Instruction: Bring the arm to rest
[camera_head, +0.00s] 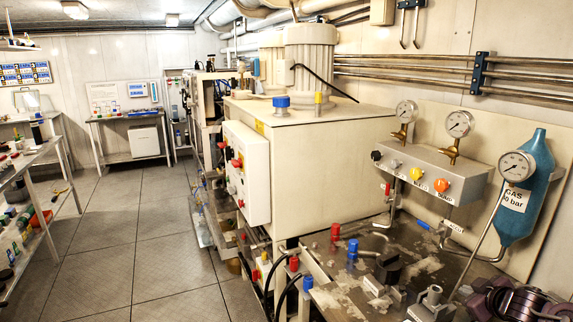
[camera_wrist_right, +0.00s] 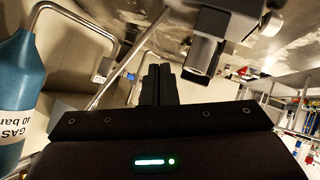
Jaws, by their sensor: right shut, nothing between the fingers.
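My right gripper (camera_wrist_right: 158,72) shows in the right wrist view, with its two black fingers pressed together and nothing between them. A grey metal fitting (camera_wrist_right: 204,55) is just to the right of the fingertips there, and I cannot tell the gap. The blue gas bottle (camera_wrist_right: 12,85) is at the left of that view. In the head view, the same bottle (camera_head: 530,190) stands at the right, with its gauge in front. A dark, ribbed shape lies at the lower right corner of the head view, and I cannot tell whether it is part of my arm. My left gripper is not in view.
A grey valve block (camera_head: 432,170) with gauges and coloured knobs is on the right wall. Red and blue capped fittings (camera_head: 352,250) rise from the worn metal bench top. A large cream tank (camera_head: 310,165) stands behind. The tiled floor (camera_head: 130,240) at left is clear.

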